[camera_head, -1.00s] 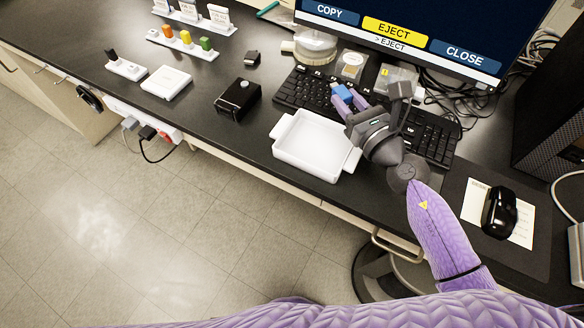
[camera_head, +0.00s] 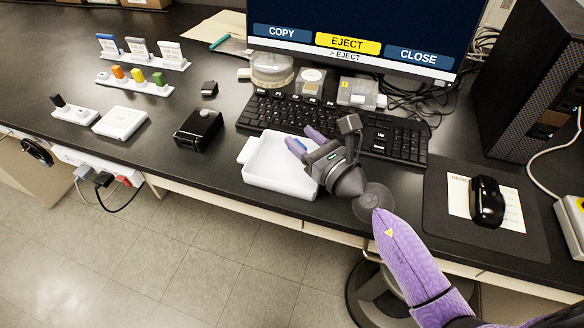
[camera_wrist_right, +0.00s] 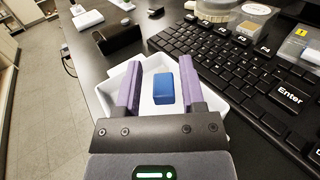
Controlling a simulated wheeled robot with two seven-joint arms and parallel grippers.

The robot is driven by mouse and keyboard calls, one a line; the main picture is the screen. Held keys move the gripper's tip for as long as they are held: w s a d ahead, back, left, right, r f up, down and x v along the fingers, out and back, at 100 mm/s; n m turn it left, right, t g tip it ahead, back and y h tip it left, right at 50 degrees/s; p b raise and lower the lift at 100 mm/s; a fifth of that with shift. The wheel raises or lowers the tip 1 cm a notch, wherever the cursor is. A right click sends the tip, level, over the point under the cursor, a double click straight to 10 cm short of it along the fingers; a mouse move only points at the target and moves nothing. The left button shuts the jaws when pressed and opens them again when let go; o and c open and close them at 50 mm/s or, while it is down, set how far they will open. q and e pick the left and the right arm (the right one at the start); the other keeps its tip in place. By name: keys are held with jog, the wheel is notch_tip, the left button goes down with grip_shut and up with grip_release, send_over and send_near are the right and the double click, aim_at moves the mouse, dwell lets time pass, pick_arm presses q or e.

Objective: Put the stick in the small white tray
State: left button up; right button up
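The small white tray (camera_head: 262,170) sits on the black bench in front of the keyboard, and shows under my fingers in the right wrist view (camera_wrist_right: 108,90). My right gripper (camera_head: 304,141) is over the tray, fingers pointing into it. In the right wrist view its two purple fingers (camera_wrist_right: 158,88) stand apart, with a gap on each side of the blue stick (camera_wrist_right: 164,90). The stick is within the tray's outline; I cannot tell whether it rests flat on the floor. In the head view the fingers hide most of it. My left gripper is not in view.
The keyboard (camera_head: 395,138) lies behind the tray, below the monitor (camera_head: 345,44). A black box (camera_head: 198,130) and a white box (camera_head: 120,122) stand to the left. A mouse (camera_head: 487,200) lies on a pad at right. The bench's front edge is close to the tray.

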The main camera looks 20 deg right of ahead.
jog(key=shift+o, duration=1.2)
jog(key=v, duration=0.3)
jog(key=b+v, duration=0.1)
jog(key=v, duration=0.5)
jog(key=shift+f+b, duration=0.25)
jog(key=shift+b, duration=0.1)
jog(key=shift+s+r, duration=0.1)
jog(key=shift+s, duration=0.25)
jog(key=shift+s+d+r, duration=0.1)
jog(key=shift+r, duration=0.05)
